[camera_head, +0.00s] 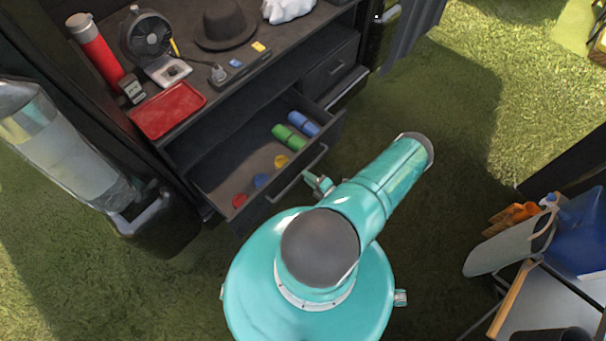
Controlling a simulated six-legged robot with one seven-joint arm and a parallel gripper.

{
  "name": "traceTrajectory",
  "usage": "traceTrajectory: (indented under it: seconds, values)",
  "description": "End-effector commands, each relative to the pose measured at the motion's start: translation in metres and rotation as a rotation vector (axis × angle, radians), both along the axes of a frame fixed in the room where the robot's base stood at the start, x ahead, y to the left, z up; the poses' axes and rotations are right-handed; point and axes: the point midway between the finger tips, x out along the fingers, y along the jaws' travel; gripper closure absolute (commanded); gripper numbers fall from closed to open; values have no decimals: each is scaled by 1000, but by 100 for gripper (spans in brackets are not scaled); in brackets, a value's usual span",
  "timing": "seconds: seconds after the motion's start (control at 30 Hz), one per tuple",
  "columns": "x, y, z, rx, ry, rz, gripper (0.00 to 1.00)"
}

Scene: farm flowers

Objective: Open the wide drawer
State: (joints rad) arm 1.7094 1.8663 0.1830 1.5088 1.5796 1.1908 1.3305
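The wide drawer (228,165) is pulled out of the dark cabinet, with its inside in plain view. Its bar handle (298,176) runs along the front face. Inside lie a blue roll (303,123), a green roll (289,138) and small yellow, blue and red pieces. My turquoise arm reaches up and right from my body. A small turquoise and grey part, seemingly the end of my gripper (319,184), shows just outside the drawer front, close to the handle. Whether it touches the handle is unclear. My arm hides most of it, and its fingers are too small to read.
A smaller drawer (328,71) at the cabinet's right is closed. The top holds a red tray (168,110), a fan (149,37) and a dark hat (225,22). A table with a blue container (585,230) stands at right. Grass between is clear.

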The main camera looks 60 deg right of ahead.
Motion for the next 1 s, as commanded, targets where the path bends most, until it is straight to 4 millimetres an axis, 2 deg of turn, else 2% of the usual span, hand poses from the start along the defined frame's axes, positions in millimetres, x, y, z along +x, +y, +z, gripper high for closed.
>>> traceTrajectory:
  seconds: [0.2,0.4,0.6,1.0]
  values:
    - [-49,5,10,-1,0,-3,69]
    - [-83,9,17,-1,0,-1,69]
    - [-96,11,20,0,-1,0,69]
    - [-95,11,20,-1,-1,0,69]
